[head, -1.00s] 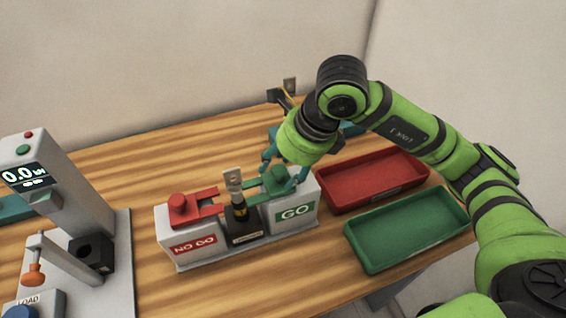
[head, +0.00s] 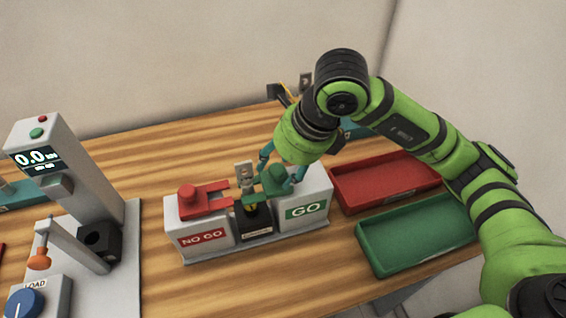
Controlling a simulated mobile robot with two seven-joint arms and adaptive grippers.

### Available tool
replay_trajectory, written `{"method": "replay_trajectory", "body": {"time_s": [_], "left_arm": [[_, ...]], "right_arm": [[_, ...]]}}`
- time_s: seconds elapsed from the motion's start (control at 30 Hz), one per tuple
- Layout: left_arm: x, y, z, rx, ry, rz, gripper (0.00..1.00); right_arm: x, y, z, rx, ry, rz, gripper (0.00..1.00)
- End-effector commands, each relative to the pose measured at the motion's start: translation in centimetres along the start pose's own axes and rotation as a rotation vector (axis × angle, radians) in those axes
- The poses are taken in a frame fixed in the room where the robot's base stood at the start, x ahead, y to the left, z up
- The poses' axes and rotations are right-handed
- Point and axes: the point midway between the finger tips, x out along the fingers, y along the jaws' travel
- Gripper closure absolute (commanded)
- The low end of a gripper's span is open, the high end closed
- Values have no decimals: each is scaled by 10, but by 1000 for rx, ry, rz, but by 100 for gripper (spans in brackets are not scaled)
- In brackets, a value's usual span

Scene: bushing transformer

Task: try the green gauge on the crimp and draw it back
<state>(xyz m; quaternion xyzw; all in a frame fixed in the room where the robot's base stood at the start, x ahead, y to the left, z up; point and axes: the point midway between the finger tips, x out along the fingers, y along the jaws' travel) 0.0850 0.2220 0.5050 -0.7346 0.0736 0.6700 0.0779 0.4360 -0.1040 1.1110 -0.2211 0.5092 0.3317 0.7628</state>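The green gauge (head: 275,179), a flat fork with a round knob, sits on the block marked GO (head: 306,211). Its prongs reach left to the crimp and appear to lie around or beside it; exact contact is hard to tell. The crimp (head: 251,205), dark and yellow under a metal lug (head: 244,172), stands upright in the black holder (head: 257,225). My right gripper (head: 279,178) is over the green gauge, its teal fingers on either side of the knob, apparently shut on it. The fingertips are partly hidden. My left gripper is out of view.
The red gauge (head: 190,196) rests on the NO GO block (head: 201,237). A red tray (head: 347,200) and a green tray (head: 372,262) stand to the right. A tester with a display (head: 36,158) stands at the left. Bare wood (head: 155,285) lies in front of the fixture.

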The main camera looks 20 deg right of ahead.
Motion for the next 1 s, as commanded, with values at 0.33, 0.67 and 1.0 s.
{"method": "replay_trajectory", "body": {"time_s": [0.33,0.67,1.0], "left_arm": [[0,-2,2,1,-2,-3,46],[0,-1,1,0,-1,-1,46],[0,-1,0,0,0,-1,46]], "right_arm": [[-4,-1,0,0,-1,-2,46],[-65,-1,1,-1,-5,-5,46],[-116,0,0,0,-1,-1,46]]}}
